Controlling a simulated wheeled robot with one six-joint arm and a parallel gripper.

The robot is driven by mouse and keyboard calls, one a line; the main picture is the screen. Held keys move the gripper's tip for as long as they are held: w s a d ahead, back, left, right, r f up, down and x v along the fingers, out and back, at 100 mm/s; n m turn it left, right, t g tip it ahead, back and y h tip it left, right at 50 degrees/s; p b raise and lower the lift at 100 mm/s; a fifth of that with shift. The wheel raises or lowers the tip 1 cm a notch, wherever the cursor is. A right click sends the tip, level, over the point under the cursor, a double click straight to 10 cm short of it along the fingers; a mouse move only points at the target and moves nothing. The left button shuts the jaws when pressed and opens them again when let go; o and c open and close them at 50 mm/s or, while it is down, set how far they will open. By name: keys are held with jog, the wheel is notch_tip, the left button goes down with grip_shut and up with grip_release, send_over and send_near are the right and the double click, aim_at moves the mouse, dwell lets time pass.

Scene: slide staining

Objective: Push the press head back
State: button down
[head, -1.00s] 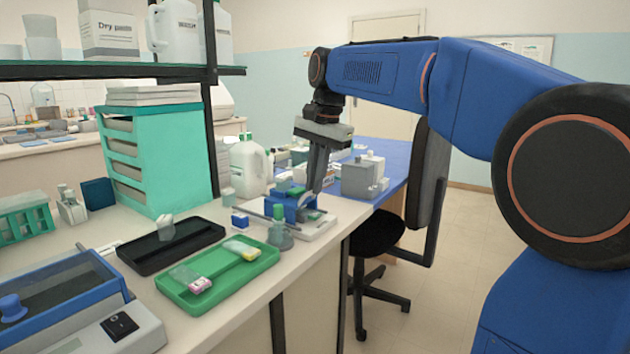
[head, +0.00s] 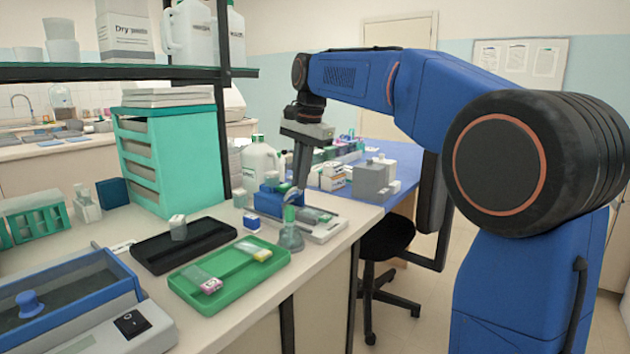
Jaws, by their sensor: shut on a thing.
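The press is a blue block (head: 267,201) on a flat white base (head: 327,228), near the far right end of the bench. Its blue head sits at the left, back end of the base, and the front part of the base is bare. My gripper (head: 299,186) reaches down from above at the right side of the blue block. Its fingers are closed together low by the press head. The fingertips and their contact are partly hidden behind the glass flask (head: 291,238).
The flask stands just in front of the press. A green tray (head: 184,291) with slides and a black tray (head: 150,256) lie left of it. A teal rack (head: 187,160) and white jug (head: 261,163) stand behind. Grey boxes (head: 372,180) sit on the blue table beyond.

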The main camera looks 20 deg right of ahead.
jog(key=shift+w+a, duration=0.3)
jog(key=shift+w, duration=0.1)
jog(key=shift+r, duration=0.1)
jog(key=c, duration=1.9)
grip_release()
jog(key=shift+w, duration=0.1)
notch_tip(320, 180, up, 17)
jog(key=s+d, duration=0.1)
jog(key=s, duration=0.1)
jog(key=shift+s+d, duration=0.3)
jog(key=shift+d, duration=0.1)
jog(key=s+d+f+n+t, duration=0.1)
jog(key=s+d+f+n, duration=0.1)
jog(key=s+f, duration=0.9)
jog(key=s+d+f+n+t, duration=0.1)
jog(key=s+d+f+n, duration=0.2)
jog(key=s+f, duration=0.9)
jog(key=s+d+f+n+t+h, duration=0.1)
jog(key=s+f+n, duration=0.4)
jog(key=s+f, duration=0.6)
notch_tip(320, 180, down, 8)
jog(key=shift+s+d+f+n, duration=0.1)
jog(key=shift+s+d+n, duration=0.15)
jog(key=shift+d, duration=0.4)
